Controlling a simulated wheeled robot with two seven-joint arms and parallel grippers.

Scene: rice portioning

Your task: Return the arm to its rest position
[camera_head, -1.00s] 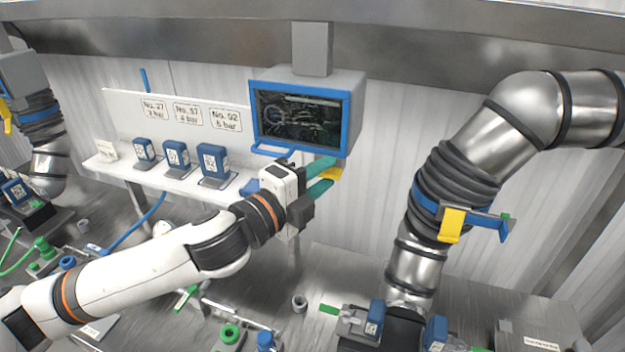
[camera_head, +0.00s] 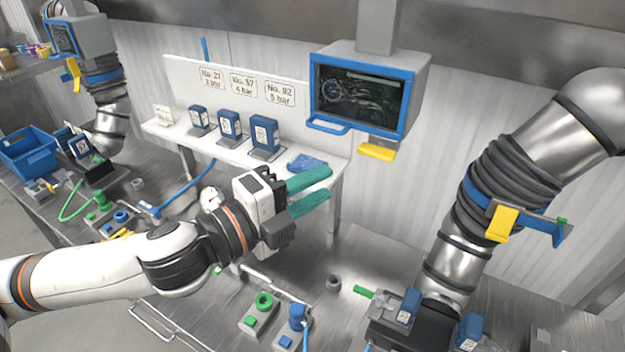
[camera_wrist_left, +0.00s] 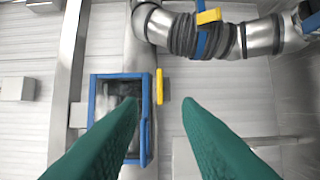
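My left arm comes in from the left in the head view. Its gripper (camera_head: 312,192) has two green fingers that are apart, with nothing between them. It is in the air in front of the white shelf and below the blue-framed screen (camera_head: 358,98). In the left wrist view the two green fingers (camera_wrist_left: 162,115) are also spread and empty, with the screen (camera_wrist_left: 146,120) behind them. My right gripper does not show.
A large metal duct (camera_head: 505,185) with a yellow handle (camera_head: 502,224) stands at the right. The white shelf (camera_head: 185,136) holds several blue boxes. Green and blue fittings (camera_head: 263,301) sit on the steel bench. A blue bin (camera_head: 28,152) is at the far left.

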